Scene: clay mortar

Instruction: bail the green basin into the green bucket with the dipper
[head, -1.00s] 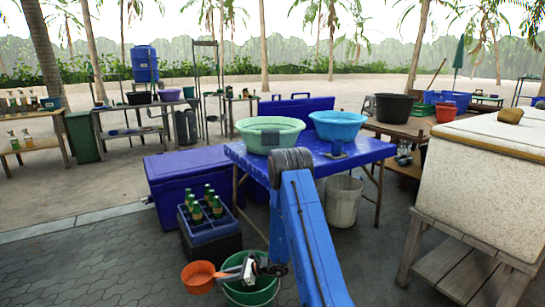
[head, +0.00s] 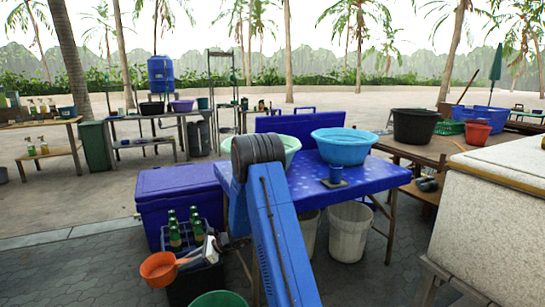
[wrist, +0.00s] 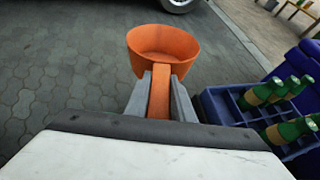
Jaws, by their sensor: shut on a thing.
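An orange dipper (head: 158,268) is in the lower left of the head view, and its cup also shows in the wrist view (wrist: 163,42). My gripper (head: 197,257) is shut on its handle; the wrist view shows grey fingers on both sides of the handle. The green basin (head: 291,148) sits on the blue table (head: 385,180), mostly hidden behind my arm. The green bucket (head: 218,299) is on the ground, cut off by the bottom edge.
A blue crate with green bottles (head: 183,236) stands close to my gripper, beside a blue cooler (head: 175,190). Paving at left is clear.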

